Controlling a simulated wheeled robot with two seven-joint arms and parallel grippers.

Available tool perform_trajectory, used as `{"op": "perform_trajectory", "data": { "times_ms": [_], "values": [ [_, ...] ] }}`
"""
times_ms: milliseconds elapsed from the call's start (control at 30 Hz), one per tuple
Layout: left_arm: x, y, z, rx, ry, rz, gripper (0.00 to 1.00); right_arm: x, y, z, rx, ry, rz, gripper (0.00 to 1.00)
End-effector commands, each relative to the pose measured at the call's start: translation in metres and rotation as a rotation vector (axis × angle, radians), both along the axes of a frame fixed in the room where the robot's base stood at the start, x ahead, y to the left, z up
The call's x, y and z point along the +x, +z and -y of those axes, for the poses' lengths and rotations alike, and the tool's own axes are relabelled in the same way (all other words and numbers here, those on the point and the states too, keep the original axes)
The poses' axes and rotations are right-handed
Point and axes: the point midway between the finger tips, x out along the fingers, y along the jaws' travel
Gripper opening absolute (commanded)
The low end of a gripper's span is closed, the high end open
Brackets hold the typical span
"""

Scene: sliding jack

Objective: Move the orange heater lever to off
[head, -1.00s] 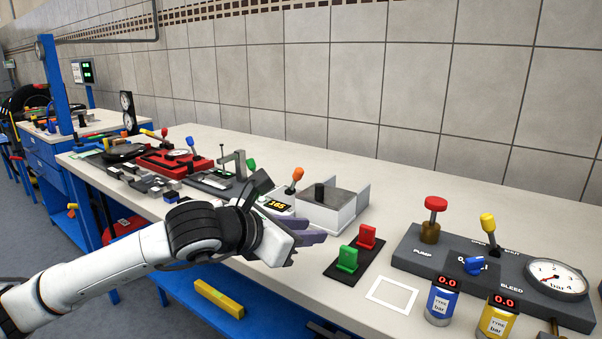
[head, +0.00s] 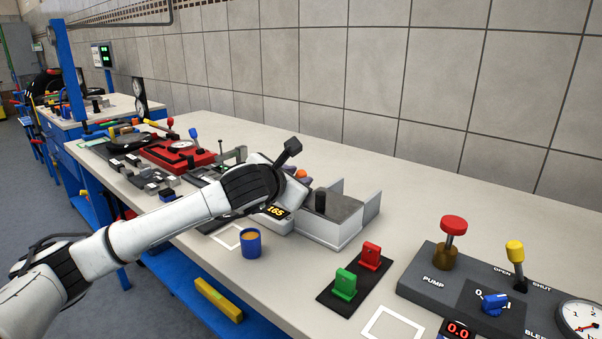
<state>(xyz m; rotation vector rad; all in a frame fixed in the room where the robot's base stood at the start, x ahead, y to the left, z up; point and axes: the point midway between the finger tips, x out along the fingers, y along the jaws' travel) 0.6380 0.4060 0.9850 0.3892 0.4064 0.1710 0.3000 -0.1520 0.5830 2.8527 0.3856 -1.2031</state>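The heater is a white box with a yellow-lit display (head: 275,211) that reads 165, and a grey block stands on its right. The orange heater lever (head: 302,174) shows only as a small knob beside my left gripper (head: 291,178). The lever's stem is hidden behind the gripper. My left gripper reaches over the heater from the left, very near the knob. Its fingers are mostly hidden by its own wrist, so I cannot tell whether they are open or touch the lever. My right gripper is out of view.
A blue cup (head: 251,244) stands in front of the heater near the bench edge. Green (head: 344,283) and red (head: 371,256) switches sit to the right, then the grey pump panel (head: 432,279). Red tooling (head: 167,156) lies left. The bench behind is clear.

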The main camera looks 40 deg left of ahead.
Motion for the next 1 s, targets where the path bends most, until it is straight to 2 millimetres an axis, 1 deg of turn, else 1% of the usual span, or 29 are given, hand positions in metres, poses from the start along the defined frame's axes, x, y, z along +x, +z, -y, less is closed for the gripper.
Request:
{"op": "perform_trajectory", "data": {
  "times_ms": [33, 100, 200, 367, 500, 533, 600, 700, 900, 1000],
  "values": [
    [0.007, -0.001, -0.001, -0.002, 0.0, -0.001, 0.27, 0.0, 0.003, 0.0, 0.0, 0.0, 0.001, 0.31],
    [0.013, -0.004, -0.004, -0.001, 0.002, 0.001, 0.27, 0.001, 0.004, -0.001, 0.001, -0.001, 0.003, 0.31],
    [0.019, -0.007, -0.004, -0.001, -0.001, 0.001, 0.27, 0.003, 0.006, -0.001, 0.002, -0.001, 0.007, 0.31],
    [0.021, -0.009, -0.005, 0.0, -0.001, 0.0, 0.27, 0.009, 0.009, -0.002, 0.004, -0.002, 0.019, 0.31],
    [0.021, -0.008, -0.005, 0.0, -0.001, 0.001, 0.27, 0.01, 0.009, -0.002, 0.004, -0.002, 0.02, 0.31],
    [0.021, -0.008, -0.005, 0.0, -0.001, 0.001, 0.26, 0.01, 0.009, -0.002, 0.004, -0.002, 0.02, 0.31],
    [0.021, -0.008, -0.005, 0.0, -0.001, 0.001, 0.14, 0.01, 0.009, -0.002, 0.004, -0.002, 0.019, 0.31],
    [0.021, -0.008, -0.005, 0.0, -0.001, 0.001, 0.0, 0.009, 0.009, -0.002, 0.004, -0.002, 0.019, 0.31],
    [0.021, -0.009, -0.006, -0.002, 0.0, 0.0, 0.0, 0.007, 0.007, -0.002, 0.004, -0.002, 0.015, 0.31],
    [0.019, -0.01, -0.01, -0.013, 0.004, 0.0, 0.0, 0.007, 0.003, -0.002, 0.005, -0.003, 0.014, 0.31]
  ]
}}
